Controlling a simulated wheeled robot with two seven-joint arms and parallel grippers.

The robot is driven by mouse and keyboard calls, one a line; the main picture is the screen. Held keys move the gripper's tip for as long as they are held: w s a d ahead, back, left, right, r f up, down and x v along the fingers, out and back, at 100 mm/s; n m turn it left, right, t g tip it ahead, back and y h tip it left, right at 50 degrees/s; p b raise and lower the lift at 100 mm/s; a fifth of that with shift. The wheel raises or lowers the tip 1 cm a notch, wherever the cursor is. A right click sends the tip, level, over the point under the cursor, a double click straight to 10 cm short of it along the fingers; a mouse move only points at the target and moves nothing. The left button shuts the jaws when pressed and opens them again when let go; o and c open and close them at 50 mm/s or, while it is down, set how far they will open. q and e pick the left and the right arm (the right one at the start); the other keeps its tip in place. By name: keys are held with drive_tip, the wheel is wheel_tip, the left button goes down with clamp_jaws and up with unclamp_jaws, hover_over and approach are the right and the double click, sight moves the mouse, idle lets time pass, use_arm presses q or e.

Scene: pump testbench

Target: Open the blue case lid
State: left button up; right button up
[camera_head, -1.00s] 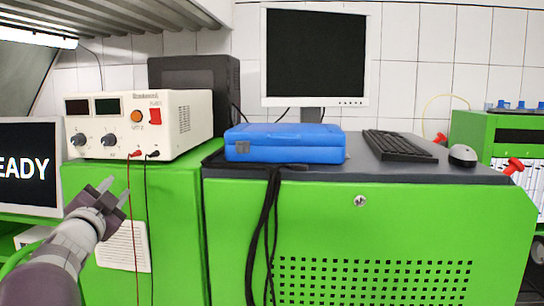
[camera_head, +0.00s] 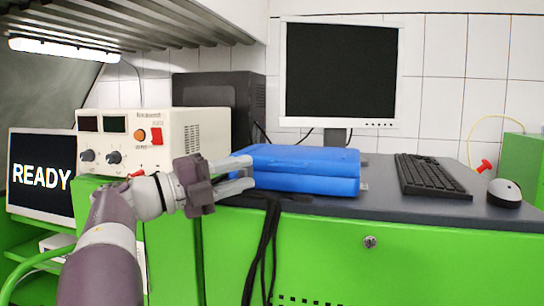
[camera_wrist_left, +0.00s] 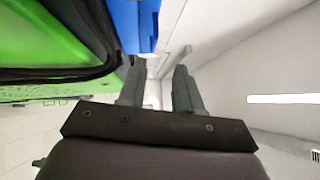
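The blue case (camera_head: 300,168) lies flat and shut on the dark bench top, left of the keyboard. Its lid (camera_head: 305,155) is down. My left gripper (camera_head: 246,173) is at the case's left front corner, with its two fingers apart, one above the other, pointing right. The fingertips overlap the case's left edge in the head view; whether they touch it I cannot tell. In the left wrist view, the open fingers (camera_wrist_left: 158,88) have clear space between them, and the blue case (camera_wrist_left: 137,25) shows at the top, beside the left finger. My right gripper is not in view.
A cream power supply (camera_head: 165,140) stands left of the case, behind my left arm. A monitor (camera_head: 338,75) stands behind. A keyboard (camera_head: 430,175) and mouse (camera_head: 504,192) are at the right. Black cables (camera_head: 268,250) hang down the green cabinet front (camera_head: 330,250).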

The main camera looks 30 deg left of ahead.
sight(280, 166)
use_arm(q)
drive_tip(key=x, duration=0.3)
drive_tip(key=p+x, duration=0.1)
drive_tip(key=x, duration=0.1)
drive_tip(key=f+x, duration=0.1)
drive_tip(key=x, duration=0.2)
drive_tip(key=shift+w+a+p, duration=0.1)
drive_tip(key=shift+w+p, duration=0.2)
drive_tip(key=shift+w, duration=0.3)
drive_tip(key=shift+s+a+r, duration=0.1)
drive_tip(key=shift+s, duration=0.35)
drive_tip(key=shift+s+a+r, duration=0.1)
drive_tip(key=shift+s+a, duration=0.05)
drive_tip(key=shift+s, duration=0.25)
drive_tip(key=shift+w+d+f, duration=0.15)
drive_tip(key=shift+w, duration=0.2)
clamp_jaws()
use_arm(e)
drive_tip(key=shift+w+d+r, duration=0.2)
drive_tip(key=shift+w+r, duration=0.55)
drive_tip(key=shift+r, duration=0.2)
